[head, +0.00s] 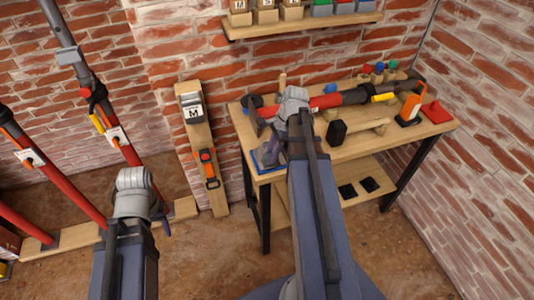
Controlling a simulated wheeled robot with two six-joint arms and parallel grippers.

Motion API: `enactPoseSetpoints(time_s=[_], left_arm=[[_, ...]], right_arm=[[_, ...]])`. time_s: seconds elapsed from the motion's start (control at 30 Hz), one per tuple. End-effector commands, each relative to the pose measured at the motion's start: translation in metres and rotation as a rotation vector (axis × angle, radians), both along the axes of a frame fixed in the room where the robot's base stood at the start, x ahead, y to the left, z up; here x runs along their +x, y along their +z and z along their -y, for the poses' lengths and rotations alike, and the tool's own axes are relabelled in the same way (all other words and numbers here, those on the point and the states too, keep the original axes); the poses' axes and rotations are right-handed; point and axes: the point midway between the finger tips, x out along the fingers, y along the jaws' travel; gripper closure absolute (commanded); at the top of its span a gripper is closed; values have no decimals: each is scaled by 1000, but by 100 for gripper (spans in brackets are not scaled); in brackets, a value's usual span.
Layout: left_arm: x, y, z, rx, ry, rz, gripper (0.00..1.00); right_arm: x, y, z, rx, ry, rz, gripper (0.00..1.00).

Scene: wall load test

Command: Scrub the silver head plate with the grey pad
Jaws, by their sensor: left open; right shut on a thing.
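A red prop (322,102) lies along the back of the workbench (350,149), with a dark middle section and a yellow handle. Its left end carries a greyish upright plate (256,122), seen nearly edge-on, which looks like the head plate. My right gripper (272,155) is low over the bench's front left corner, just in front of that plate. It is shut on a small greyish thing, which looks like the grey pad but is mostly hidden by the gripper. Contact with the plate cannot be told. My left gripper (163,222) is open and empty, left of the bench over the floor.
A blue-edged tray (257,164) lies under my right gripper. A black-headed mallet (338,132), an orange-and-black tool (410,108) and a red block (436,112) are on the bench. Red props (55,178) stand at the left. A wooden post (203,150) leans between.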

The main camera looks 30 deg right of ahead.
Motion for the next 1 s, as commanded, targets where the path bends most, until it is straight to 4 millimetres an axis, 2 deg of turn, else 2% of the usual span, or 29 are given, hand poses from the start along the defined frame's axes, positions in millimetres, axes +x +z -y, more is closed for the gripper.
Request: enactPoseSetpoints(time_s=[0.27,0.7,1.0], left_arm=[[0,0,0,0,0,0,50],[0,-2,0,0,0,0,50],[0,-6,0,0,0,0,50]], right_arm=[[1,-1,10,-9,-7,2,100],[-7,-2,43,-7,-6,2,100],[-9,-6,43,-4,-3,0,100]])
